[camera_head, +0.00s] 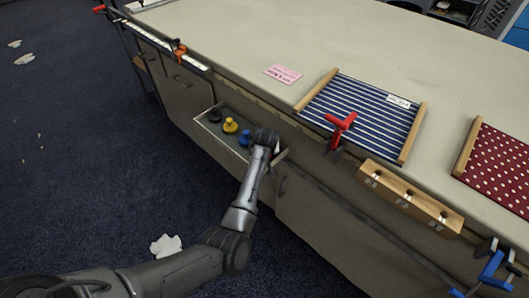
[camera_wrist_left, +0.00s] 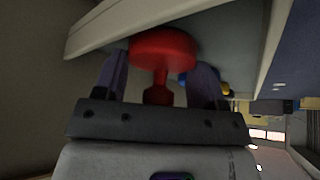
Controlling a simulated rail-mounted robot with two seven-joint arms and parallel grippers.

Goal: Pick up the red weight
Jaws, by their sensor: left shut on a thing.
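The red weight (camera_wrist_left: 162,52) shows in the left wrist view, with a wide round disc and a narrower neck and knob towards my gripper. My left gripper (camera_wrist_left: 160,78) is shut on it, with one finger on each side of the neck. In the head view my left gripper (camera_head: 271,147) is at the right end of an open drawer (camera_head: 207,122), and the red weight is hidden behind it. I cannot tell whether the weight touches the drawer floor. My right gripper is not in view.
A blue weight (camera_head: 244,138), a yellow weight (camera_head: 230,126) and a black weight (camera_head: 215,115) stand in the drawer, left of my gripper. Above are the table's edge, a red clamp (camera_head: 340,129) and a wooden block with holes (camera_head: 409,197).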

